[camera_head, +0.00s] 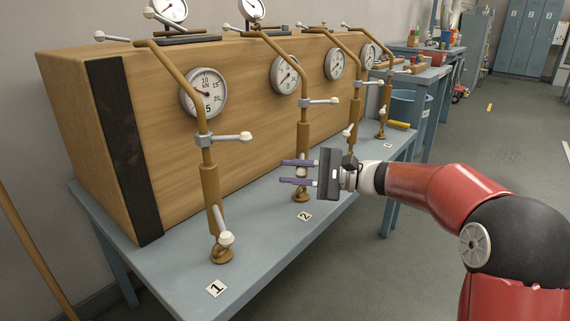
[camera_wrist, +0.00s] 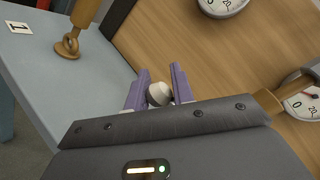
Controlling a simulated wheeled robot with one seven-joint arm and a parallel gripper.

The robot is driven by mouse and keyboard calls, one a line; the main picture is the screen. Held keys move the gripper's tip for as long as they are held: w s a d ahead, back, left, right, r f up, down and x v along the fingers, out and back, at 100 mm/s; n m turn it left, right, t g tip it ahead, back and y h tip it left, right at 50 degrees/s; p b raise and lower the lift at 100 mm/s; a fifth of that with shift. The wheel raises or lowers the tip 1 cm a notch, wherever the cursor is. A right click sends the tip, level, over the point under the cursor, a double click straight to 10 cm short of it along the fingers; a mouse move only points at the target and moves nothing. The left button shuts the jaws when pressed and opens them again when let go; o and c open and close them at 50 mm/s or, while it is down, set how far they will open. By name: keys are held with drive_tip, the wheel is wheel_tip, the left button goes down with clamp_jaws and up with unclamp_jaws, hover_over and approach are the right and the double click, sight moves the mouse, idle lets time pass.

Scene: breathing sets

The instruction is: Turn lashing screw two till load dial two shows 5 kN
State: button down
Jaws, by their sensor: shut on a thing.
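Lashing screw two (camera_head: 303,135) is a brown rod with a thicker sleeve, standing upright on the bench behind the number 2 label (camera_head: 304,216). My gripper (camera_head: 284,171) reaches it from the right at its lower part. Its purple fingers are shut on a white knob (camera_wrist: 159,94), seen between them in the wrist view. An upper handle with a white knob (camera_head: 333,101) sticks out to the right above my gripper. Load dial two (camera_head: 285,75) is on the crate behind; its reading is too small to tell. It shows partly in the wrist view (camera_wrist: 303,104).
Lashing screw one (camera_head: 209,185) with its handles stands to the left, below load dial one (camera_head: 203,93). Further screws and dials continue to the right along the wooden crate (camera_head: 160,130). Free floor (camera_head: 480,150) lies right of the bench (camera_head: 260,255).

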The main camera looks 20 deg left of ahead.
drive_tip(key=shift+f, duration=0.1)
drive_tip(key=c, duration=1.2)
unclamp_jaws()
drive_tip(key=shift+d, duration=0.1)
drive_tip(key=w+d, duration=0.1)
drive_tip(key=d, duration=0.6)
drive_tip(key=shift+d, duration=0.3)
drive_tip(key=shift+w, duration=0.1)
drive_tip(key=s+d+f+n+t+h, duration=0.1)
drive_tip(key=s+d+f+h, duration=0.2)
drive_tip(key=s, duration=0.4)
drive_tip(key=s+d+n+t+h, duration=0.1)
drive_tip(key=s+d+h, duration=0.2)
drive_tip(key=s+h, duration=0.3)
drive_tip(key=s+d+f+n+t+h, duration=0.1)
drive_tip(key=s+d+t+h, duration=0.1)
drive_tip(key=s+d, duration=0.3)
drive_tip(key=s+d+f+n+t+h+p, duration=0.1)
drive_tip(key=s+d+f+t+h, duration=0.1)
drive_tip(key=s+d+h, duration=0.2)
drive_tip(key=s+d+f+n+t+h, duration=0.1)
drive_tip(key=s+d+f+t+h, duration=0.1)
drive_tip(key=s+d, duration=0.4)
drive_tip(key=d, duration=0.3)
drive_tip(key=shift+s+f+h, duration=0.2)
drive_tip(key=shift+s+h, duration=0.05)
drive_tip(key=shift+h, duration=0.15)
